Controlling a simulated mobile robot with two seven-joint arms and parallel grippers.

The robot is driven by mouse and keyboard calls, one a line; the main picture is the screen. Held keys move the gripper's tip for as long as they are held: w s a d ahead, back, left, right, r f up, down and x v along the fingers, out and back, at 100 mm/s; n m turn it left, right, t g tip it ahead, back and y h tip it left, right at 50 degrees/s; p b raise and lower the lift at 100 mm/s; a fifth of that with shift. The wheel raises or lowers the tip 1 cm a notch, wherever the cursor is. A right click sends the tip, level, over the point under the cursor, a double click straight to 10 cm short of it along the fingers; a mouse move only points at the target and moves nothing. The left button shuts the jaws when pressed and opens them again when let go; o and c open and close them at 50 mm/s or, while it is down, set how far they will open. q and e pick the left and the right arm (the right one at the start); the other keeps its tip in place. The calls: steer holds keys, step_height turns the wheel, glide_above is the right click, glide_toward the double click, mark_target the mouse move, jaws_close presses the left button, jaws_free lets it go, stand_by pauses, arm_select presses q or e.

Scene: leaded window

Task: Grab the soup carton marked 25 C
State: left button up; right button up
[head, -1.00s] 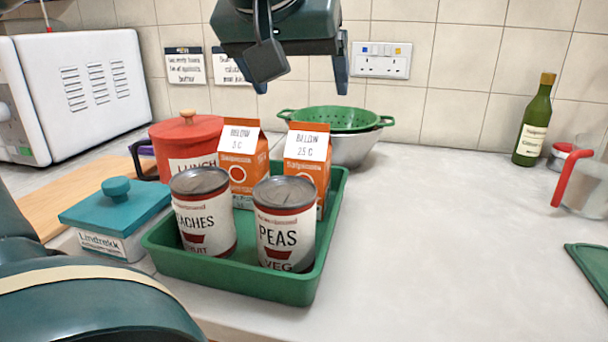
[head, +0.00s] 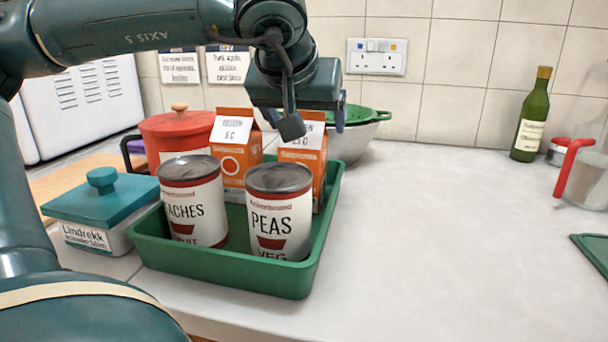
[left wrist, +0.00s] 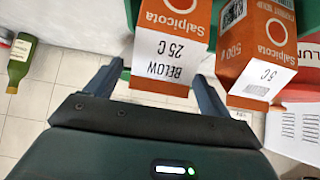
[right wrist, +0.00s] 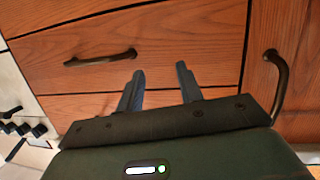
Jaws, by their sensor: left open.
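The orange soup carton marked 25 C (head: 314,166) stands at the back right of the green tray (head: 215,270). Its top is partly hidden by my left gripper (head: 304,112) in the head view. My left gripper is open, above and close to this carton. In the left wrist view the carton's white BELOW 25 C label (left wrist: 168,58) lies between the spread fingers (left wrist: 160,72), with no clear contact. A similar carton marked 5 C (head: 236,165) stands to its left. My right gripper (right wrist: 159,68) is open and empty, facing wooden drawers.
A peaches can (head: 193,205) and a peas can (head: 279,215) stand at the tray's front. A red lunch pot (head: 175,135) and teal-lidded box (head: 103,210) are left. The counter right of the tray is clear up to a bottle (head: 531,118).

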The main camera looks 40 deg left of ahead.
arm_select(q)
steer(key=shift+w+a+f, duration=0.15)
steer(key=shift+w+f, duration=0.15)
steer(key=shift+r, duration=0.1)
jaws_close()
stand_by(0.7)
